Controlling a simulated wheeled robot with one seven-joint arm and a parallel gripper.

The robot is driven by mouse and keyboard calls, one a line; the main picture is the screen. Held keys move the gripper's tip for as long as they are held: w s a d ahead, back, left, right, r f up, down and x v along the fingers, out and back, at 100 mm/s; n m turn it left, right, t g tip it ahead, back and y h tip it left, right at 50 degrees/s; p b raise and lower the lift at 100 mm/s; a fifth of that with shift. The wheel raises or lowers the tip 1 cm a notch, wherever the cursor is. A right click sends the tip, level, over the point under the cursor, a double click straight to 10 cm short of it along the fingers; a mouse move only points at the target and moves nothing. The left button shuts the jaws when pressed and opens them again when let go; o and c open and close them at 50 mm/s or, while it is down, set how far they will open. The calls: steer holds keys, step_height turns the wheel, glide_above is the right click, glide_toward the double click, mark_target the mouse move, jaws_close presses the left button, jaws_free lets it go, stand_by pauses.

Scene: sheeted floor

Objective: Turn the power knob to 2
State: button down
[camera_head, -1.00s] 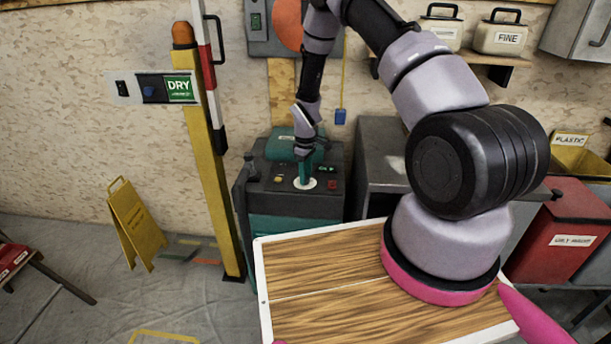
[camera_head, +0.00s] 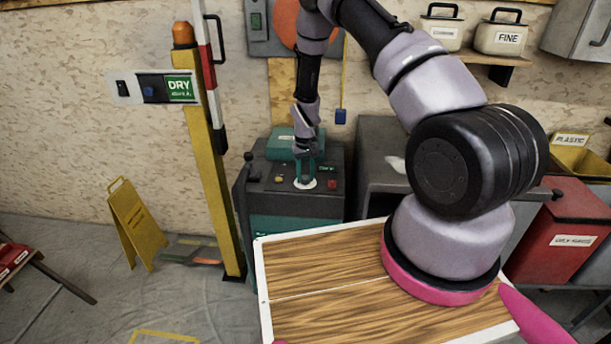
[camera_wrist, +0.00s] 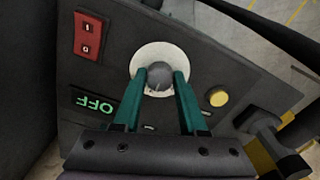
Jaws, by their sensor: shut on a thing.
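The power knob (camera_wrist: 158,77) is a dark grey round knob in the wrist view, on a white dial plate (camera_wrist: 149,55). It sits on the black panel of a dark and teal machine (camera_head: 290,205). My gripper (camera_wrist: 160,83) has its two teal fingers on either side of the knob, shut on it. In the head view, my gripper (camera_head: 305,183) points down onto the white dial. A small display (camera_wrist: 95,103) beside the dial shows green letters reading OFF, upside down in the wrist view. The dial's marks and the knob's pointer are not readable.
A red rocker switch (camera_wrist: 88,33) and a yellow button (camera_wrist: 217,98) flank the dial. A yellow post (camera_head: 208,170) stands left of the machine, and a grey cabinet (camera_head: 380,140) right of it. A wooden-topped surface (camera_head: 320,270) lies in front.

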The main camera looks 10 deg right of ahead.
mark_target(305, 177)
steer(key=shift+m, duration=0.6)
steer(key=shift+c, duration=2.2)
jaws_free()
step_height(305, 177, up, 11)
